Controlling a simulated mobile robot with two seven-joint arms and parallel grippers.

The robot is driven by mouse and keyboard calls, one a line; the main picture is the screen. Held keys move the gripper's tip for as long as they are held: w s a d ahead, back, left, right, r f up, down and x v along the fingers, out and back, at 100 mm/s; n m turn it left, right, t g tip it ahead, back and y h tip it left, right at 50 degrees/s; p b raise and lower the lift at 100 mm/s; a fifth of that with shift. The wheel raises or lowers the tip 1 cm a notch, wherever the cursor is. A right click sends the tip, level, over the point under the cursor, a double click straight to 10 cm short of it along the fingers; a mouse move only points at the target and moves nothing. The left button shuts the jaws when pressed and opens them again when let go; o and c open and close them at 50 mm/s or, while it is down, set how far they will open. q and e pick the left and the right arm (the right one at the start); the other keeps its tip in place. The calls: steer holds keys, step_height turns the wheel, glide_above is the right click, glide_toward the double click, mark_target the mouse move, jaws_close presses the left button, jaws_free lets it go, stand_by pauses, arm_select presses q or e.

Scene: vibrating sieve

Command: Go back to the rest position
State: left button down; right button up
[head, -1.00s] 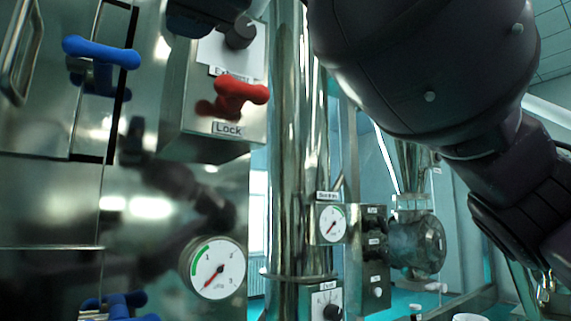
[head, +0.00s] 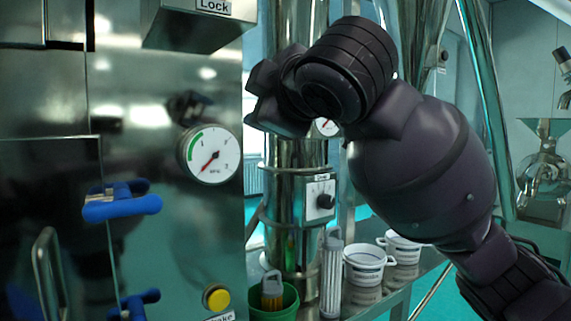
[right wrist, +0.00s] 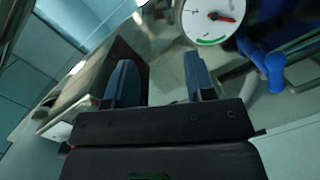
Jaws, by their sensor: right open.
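My right arm comes in from the right in the head view, and its dark wrist (head: 325,80) is raised in front of the steel column. Its fingers are hidden behind the wrist in the head view. In the right wrist view my right gripper (right wrist: 162,85) has its two dark blue fingers apart, with nothing between them. It points toward the steel machine front, with the pressure gauge (right wrist: 210,18) just beyond the fingers. My left gripper is in neither current view.
The steel cabinet has a gauge (head: 210,154), a blue handle (head: 122,204) and a yellow button (head: 216,298). A bench to the right holds white tubs (head: 368,257), a clear ribbed cylinder (head: 332,275) and a green bucket (head: 289,302). The steel column (head: 292,215) stands behind my arm.

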steer(key=w+d+f+m+g+h, duration=0.1)
steer(key=d+f+m, duration=0.25)
steer(key=f, duration=0.65)
steer(key=w+d+f+m+g+h, duration=0.15)
steer(key=d+f, duration=0.35)
steer(key=f, duration=0.5)
steer(key=w+d+f+m+g+h, duration=0.1)
steer(key=d+f+m, duration=0.25)
steer(key=f, duration=0.65)
steer(key=s+d+f+m+g+h, duration=0.1)
steer(key=s+d+f+m, duration=0.1)
steer(key=s+d+f, duration=0.45)
steer(key=s+d+f+m+g+h, duration=0.15)
steer(key=s+f, duration=0.25)
steer(key=f, duration=0.6)
steer(key=s+d+f+m+g+h, duration=0.1)
steer(key=s+d+f+m, duration=0.3)
steer(key=f, duration=0.4)
steer(key=s+d+f+m+g+h, duration=0.1)
steer(key=s+d+f+g, duration=0.2)
steer(key=s, duration=0.5)
steer(key=s+d+f+m+g+h, duration=0.15)
steer(key=s+d+f, duration=0.25)
steer(key=s, duration=0.5)
steer(key=w+f+t+y, duration=0.1)
steer(key=w+f+t, duration=0.7)
steer(key=f, duration=0.2)
steer(key=shift+a+n, duration=0.3)
steer(key=shift+n, duration=0.05)
